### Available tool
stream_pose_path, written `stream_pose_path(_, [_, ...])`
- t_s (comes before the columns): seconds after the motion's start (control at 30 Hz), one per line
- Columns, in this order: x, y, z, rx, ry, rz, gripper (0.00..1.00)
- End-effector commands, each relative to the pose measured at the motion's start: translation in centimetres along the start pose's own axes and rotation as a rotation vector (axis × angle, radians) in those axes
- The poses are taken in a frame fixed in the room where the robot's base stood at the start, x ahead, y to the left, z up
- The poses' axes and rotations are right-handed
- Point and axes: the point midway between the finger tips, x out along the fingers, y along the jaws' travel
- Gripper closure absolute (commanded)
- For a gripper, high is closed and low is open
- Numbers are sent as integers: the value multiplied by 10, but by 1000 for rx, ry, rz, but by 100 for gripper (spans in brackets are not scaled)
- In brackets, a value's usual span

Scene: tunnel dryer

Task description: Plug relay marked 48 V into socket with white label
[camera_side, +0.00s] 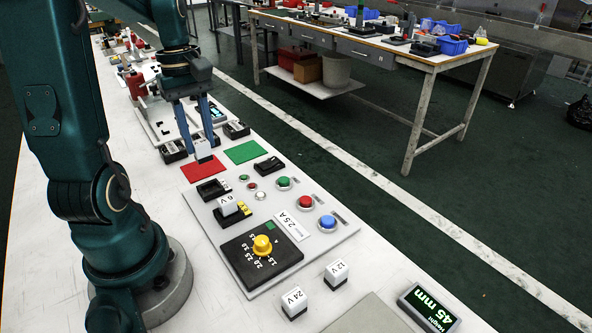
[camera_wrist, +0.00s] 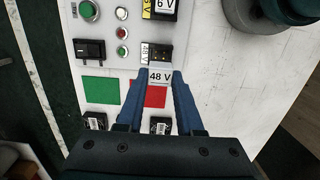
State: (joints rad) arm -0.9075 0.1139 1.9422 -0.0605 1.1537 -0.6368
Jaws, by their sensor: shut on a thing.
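The relay marked 48 V (camera_wrist: 160,77) is a white block between the two blue fingers of my gripper (camera_wrist: 161,82). In the side view, the gripper (camera_side: 204,148) holds the relay (camera_side: 204,152) above the far part of the red mat, apart from any socket. The socket with the white label (camera_wrist: 158,53) is black and empty, just ahead of the relay in the wrist view. It also shows in the side view (camera_side: 213,189). The neighbouring socket with a yellow label (camera_side: 244,209) has the relay marked 6 V (camera_side: 229,204) in it. The held relay's underside is hidden.
A red mat (camera_side: 199,172) and a green mat (camera_side: 246,152) lie beside the panel (camera_side: 345,236). The panel carries buttons, a black rocker switch (camera_side: 269,166) and a yellow knob (camera_side: 262,245). Relays marked 24 V (camera_side: 294,302) and 12 V (camera_side: 336,273) stand on the table nearer the camera.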

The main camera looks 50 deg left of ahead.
Motion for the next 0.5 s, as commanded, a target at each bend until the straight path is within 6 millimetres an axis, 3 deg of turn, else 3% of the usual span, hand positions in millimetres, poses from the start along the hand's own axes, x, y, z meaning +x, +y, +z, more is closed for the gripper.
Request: stream_pose_path(0.5, [38, 0, -3, 1, -3, -3, 100])
